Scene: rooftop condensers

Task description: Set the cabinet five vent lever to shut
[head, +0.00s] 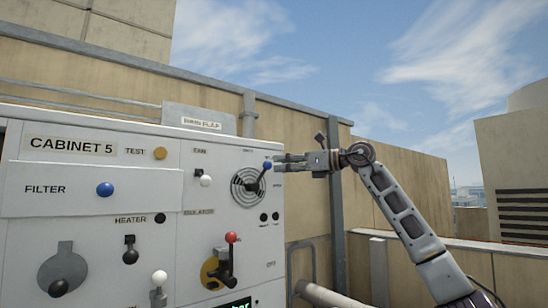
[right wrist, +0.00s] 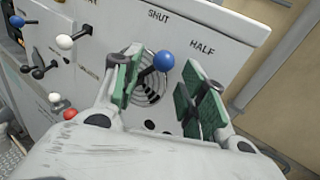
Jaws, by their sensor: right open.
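The vent lever (head: 261,175) has a blue ball knob and crosses the round slotted vent (head: 240,196) on the Cabinet 5 panel. It slants up and to the right. In the right wrist view its blue knob (right wrist: 164,61) shows below the SHUT and HALF labels. My right gripper (head: 281,163) comes from the right at the knob's height. In the right wrist view the gripper (right wrist: 160,90) is open, its green-padded fingers on either side of the knob; I see a gap on the right side. My left gripper is not in view.
A red-knobbed isolator lever (head: 231,238) sits below the vent. A white fan switch (head: 205,181) and a blue filter knob (head: 105,189) are to the left. Two dark round buttons (head: 269,217) sit under the vent. The air right of the cabinet is free, before a tan wall.

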